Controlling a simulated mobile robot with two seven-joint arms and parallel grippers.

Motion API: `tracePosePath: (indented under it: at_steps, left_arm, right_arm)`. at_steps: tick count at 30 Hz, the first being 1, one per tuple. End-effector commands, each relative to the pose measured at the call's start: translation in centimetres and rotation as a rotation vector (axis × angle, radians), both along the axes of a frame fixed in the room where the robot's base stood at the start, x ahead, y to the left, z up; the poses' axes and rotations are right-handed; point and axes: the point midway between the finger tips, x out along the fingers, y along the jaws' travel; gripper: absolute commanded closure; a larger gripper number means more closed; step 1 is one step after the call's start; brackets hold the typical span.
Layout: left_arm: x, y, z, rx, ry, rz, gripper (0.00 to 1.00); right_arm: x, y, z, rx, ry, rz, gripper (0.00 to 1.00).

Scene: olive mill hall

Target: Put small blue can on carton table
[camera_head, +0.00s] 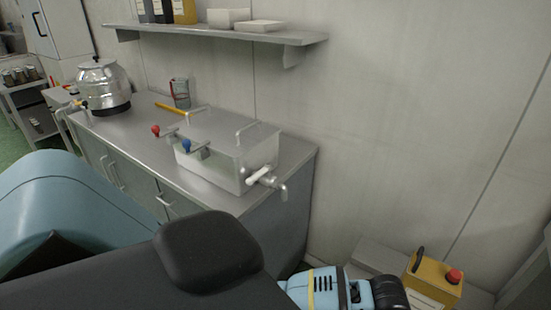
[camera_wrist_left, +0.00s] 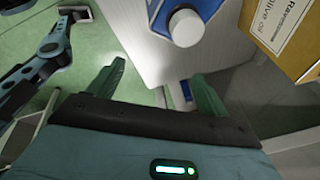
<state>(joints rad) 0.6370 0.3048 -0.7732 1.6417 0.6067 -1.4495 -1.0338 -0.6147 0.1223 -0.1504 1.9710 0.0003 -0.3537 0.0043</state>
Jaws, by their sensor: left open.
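In the left wrist view my left gripper (camera_wrist_left: 160,88) is open, with its two green fingers apart and nothing gripped between them. A yellow-brown carton with an olive oil label (camera_wrist_left: 285,38) is at the upper right. My left gripper is hidden in the head view.
In the head view a steel counter (camera_head: 150,135) carries a metal pot (camera_head: 103,85) and a steel basin with taps (camera_head: 225,158). A shelf (camera_head: 225,32) hangs above. A yellow box with a red button (camera_head: 434,280) is at the lower right. Green floor (camera_wrist_left: 90,55) shows left.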

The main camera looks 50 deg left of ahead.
Motion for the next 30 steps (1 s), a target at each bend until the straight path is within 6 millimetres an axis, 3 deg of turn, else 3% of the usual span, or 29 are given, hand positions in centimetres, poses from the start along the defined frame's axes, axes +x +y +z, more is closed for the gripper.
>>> tracePosePath:
  at_steps: [1,5,10,14,21,27,30]
  left_arm:
    - [-1.5,-1.1,-0.8,-0.075,-0.006,0.075,0.22]
    - [-3.7,-2.6,-1.3,-0.25,-0.041,0.292,0.22]
    - [-6.6,-2.0,-2.0,-0.438,-0.062,0.6,0.22]
    - [-9.4,0.3,-4.0,-0.528,-0.061,0.846,0.22]
    - [-16.9,6.8,-7.9,-0.605,-0.08,1.255,0.22]
    - [-22.4,11.1,-9.1,-0.628,-0.116,1.449,0.22]
    - [-23.7,12.1,-9.1,-0.633,-0.128,1.49,0.22]
  right_arm:
    - [0.0,0.1,0.0,0.001,0.0,-0.001,1.0]
    - [0.0,0.2,0.0,0.004,0.0,-0.004,1.0]
    - [0.0,0.2,0.0,0.006,0.0,-0.006,1.0]
    - [0.0,0.2,0.0,0.006,0.0,-0.006,1.0]
    - [0.0,0.2,0.0,0.006,0.0,-0.006,1.0]
    - [0.0,0.1,0.0,0.004,0.0,-0.002,1.0]
    - [0.0,0.0,0.0,0.0,0.0,0.001,1.0]
